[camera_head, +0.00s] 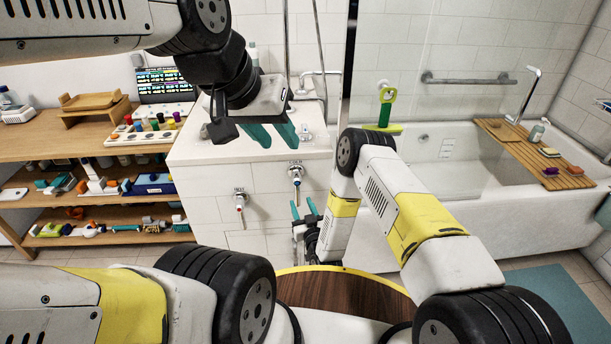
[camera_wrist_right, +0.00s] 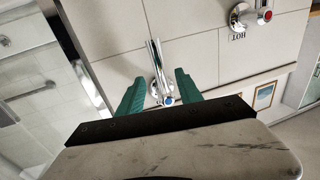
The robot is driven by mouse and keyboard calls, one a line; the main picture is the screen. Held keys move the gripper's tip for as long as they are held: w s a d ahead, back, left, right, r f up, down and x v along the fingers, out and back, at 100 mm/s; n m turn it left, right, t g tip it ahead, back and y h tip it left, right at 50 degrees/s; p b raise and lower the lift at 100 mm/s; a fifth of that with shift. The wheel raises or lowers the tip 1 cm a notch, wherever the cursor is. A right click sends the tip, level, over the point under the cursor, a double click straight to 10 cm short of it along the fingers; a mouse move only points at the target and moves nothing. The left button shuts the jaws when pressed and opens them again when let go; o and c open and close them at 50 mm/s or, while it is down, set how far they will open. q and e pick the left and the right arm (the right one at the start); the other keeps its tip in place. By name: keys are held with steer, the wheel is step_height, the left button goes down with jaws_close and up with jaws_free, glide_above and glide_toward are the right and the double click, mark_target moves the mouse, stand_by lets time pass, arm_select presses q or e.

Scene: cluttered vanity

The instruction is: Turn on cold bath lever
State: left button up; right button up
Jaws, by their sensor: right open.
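The cold bath lever (camera_head: 296,173) is a chrome lever with a blue mark on the front of the white tiled block. In the right wrist view the cold lever (camera_wrist_right: 156,72) stands between my right gripper's teal fingers, with its blue dot near the palm edge; I cannot tell whether they touch. My right gripper (camera_head: 304,209) is open, just below the cold lever in the head view. My left gripper (camera_head: 273,134) hangs over the block's top, its teal fingers apart and nothing seen between them.
The hot lever (camera_head: 240,201), with a red mark, is left of the cold one; it also shows in the wrist view (camera_wrist_right: 252,17). A bathtub (camera_head: 500,215) with a wooden tray (camera_head: 505,135) is right. Cluttered wooden shelves (camera_head: 25,150) stand left. A round brown stool top (camera_head: 335,290) is below.

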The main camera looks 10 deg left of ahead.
mark_target(298, 195)
steer(key=x, duration=0.6)
steer(key=shift+w+a, duration=0.15)
steer(key=shift+w, duration=0.15)
jaws_close()
stand_by(1.1)
